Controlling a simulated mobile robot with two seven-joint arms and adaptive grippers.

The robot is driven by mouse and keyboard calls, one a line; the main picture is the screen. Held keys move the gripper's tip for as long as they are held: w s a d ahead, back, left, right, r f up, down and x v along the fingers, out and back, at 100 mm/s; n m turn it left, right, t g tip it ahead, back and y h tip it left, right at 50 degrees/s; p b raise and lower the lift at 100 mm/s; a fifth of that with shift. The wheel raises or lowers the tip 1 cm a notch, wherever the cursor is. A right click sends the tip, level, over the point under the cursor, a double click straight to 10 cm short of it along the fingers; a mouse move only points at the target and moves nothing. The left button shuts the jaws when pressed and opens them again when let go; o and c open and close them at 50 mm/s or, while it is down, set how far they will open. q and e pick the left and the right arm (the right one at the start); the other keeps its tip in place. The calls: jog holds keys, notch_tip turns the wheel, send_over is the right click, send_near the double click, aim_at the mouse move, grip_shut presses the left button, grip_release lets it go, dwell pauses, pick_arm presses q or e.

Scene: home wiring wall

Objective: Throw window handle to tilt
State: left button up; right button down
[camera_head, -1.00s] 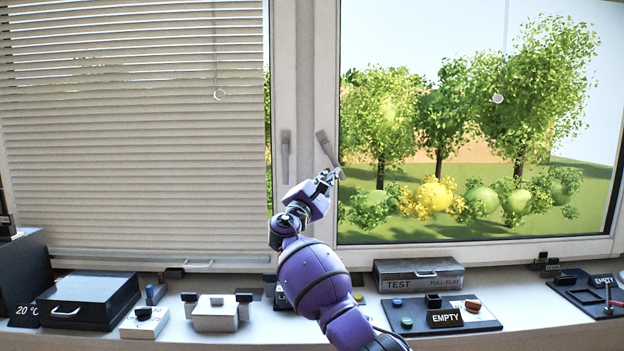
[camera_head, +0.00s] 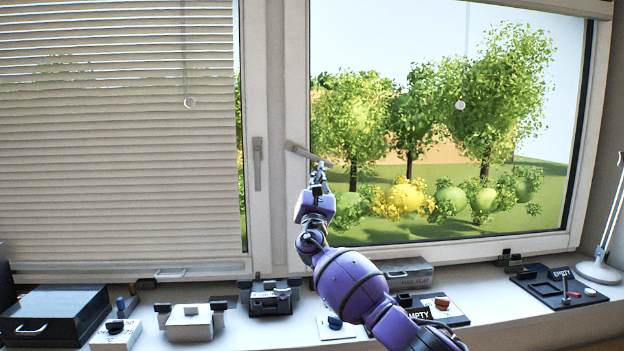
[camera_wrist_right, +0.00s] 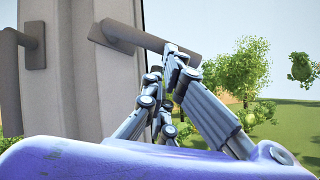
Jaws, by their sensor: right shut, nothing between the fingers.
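The right window sash has a grey lever handle (camera_head: 308,153) on its left frame. It points right and slightly down, close to horizontal, and its free end reaches over the glass. My right gripper (camera_head: 319,172) is shut and empty just under that free end. In the right wrist view the handle (camera_wrist_right: 128,37) runs across above the fingers (camera_wrist_right: 172,72), and the fingertips appear to be against its underside near the end; exact contact is hard to tell. A second handle (camera_head: 257,163) on the left sash hangs straight down. My left gripper is not in view.
The left window is covered by a lowered blind (camera_head: 120,130). The space before the right pane is free.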

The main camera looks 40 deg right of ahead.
jog(key=shift+s+d+r+n+t+y, duration=0.15)
jog(key=shift+d+r+n+t+y, duration=0.2)
jog(key=shift+n, duration=0.4)
jog(key=shift+s+d+r+n+t+y, duration=0.1)
jog(key=shift+n+t+y, duration=0.35)
jog(key=shift+n, duration=0.35)
jog(key=shift+s+d+r+n+t+y, duration=0.15)
jog(key=shift+d+r+n+t+y, duration=0.15)
jog(key=shift+n+y, duration=0.35)
jog(key=shift+n, duration=0.5)
